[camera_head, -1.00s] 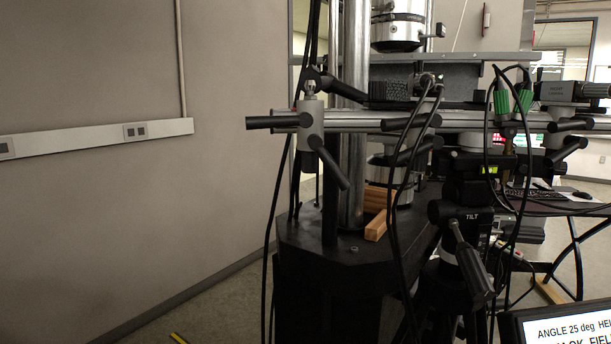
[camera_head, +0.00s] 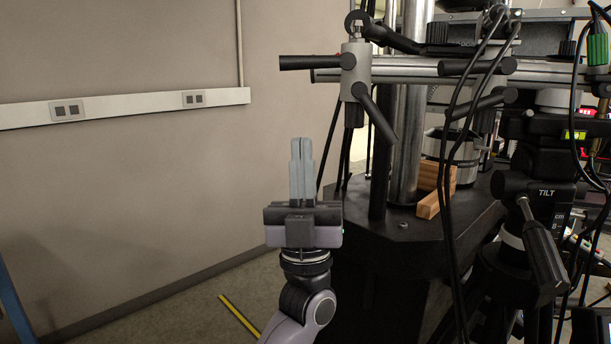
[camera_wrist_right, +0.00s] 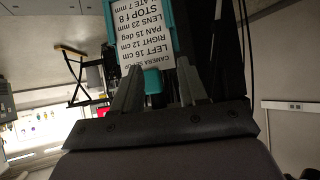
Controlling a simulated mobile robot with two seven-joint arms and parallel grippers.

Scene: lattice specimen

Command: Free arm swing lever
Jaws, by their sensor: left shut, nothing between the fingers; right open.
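In the head view, a silver clamp (camera_head: 354,72) sits near the left end of a horizontal metal arm (camera_head: 430,70). A black lever (camera_head: 376,115) hangs from it, slanting down to the right. Another black handle (camera_head: 310,62) sticks out level to the left. I cannot tell which is the arm swing lever. My left gripper (camera_head: 302,142) is shut and empty, fingers pointing up, below and left of the clamp and apart from it. My right gripper (camera_wrist_right: 158,72) shows in the right wrist view, open, with a teal-and-black piece (camera_wrist_right: 152,82) visible between its fingers.
A vertical steel column (camera_head: 408,145) stands on a black base (camera_head: 420,235) with wooden blocks (camera_head: 436,190). Black cables (camera_head: 450,200) hang in front. A tripod head (camera_head: 540,195) stands right. A printed sign (camera_wrist_right: 135,30) appears upside down in the wrist view. The left wall side is open.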

